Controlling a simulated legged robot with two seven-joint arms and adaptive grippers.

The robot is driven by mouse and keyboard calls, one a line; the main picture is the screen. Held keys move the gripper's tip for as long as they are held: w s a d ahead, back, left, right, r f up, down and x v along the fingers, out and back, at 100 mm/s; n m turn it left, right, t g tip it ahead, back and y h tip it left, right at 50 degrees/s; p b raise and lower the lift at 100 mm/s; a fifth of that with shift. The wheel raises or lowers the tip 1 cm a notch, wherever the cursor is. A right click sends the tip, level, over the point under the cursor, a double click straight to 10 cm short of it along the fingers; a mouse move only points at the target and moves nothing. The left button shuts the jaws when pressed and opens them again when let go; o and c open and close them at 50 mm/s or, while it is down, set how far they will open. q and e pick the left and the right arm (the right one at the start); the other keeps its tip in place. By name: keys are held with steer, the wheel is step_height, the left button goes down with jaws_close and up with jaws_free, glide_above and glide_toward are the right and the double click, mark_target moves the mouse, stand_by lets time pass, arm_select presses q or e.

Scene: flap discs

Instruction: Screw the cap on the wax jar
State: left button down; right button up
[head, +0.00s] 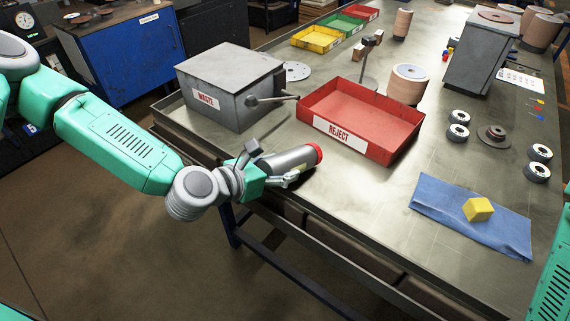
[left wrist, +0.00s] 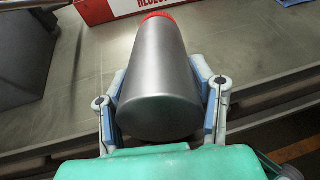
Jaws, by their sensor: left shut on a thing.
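The wax jar appears to be the grey metal cylinder (head: 287,162) at the near table edge. It lies on its side in the head view, with a red end, seemingly the cap (head: 316,153), pointing right. My left gripper (head: 272,166) is shut on the jar. In the left wrist view the jar (left wrist: 160,85) lies between the two blue-padded fingers, its plain end toward me and the red end (left wrist: 158,16) away. I cannot tell how tightly the red part sits, or whether the jar touches the table. My right gripper is out of view.
A red REJECT tray (head: 340,133) stands just beyond the jar, and a grey WASTE box (head: 235,90) with a lever beside it stands to the left. A blue cloth (head: 440,205) with a yellow block (head: 478,209) lies at right. The table between tray and cloth is clear.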

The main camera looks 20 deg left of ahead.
arm_select(q)
steer(key=shift+d+r, duration=0.1)
steer(key=shift+r, duration=0.25)
steer(key=r, duration=0.8)
steer(key=shift+a+r+p, duration=0.25)
steer(key=shift+r+p, duration=0.05)
steer(key=shift+p, duration=0.05)
steer(key=shift+d+r, duration=0.15)
steer(key=shift+r, duration=0.3)
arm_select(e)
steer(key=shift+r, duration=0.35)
arm_select(q)
steer(key=shift+f, duration=0.1)
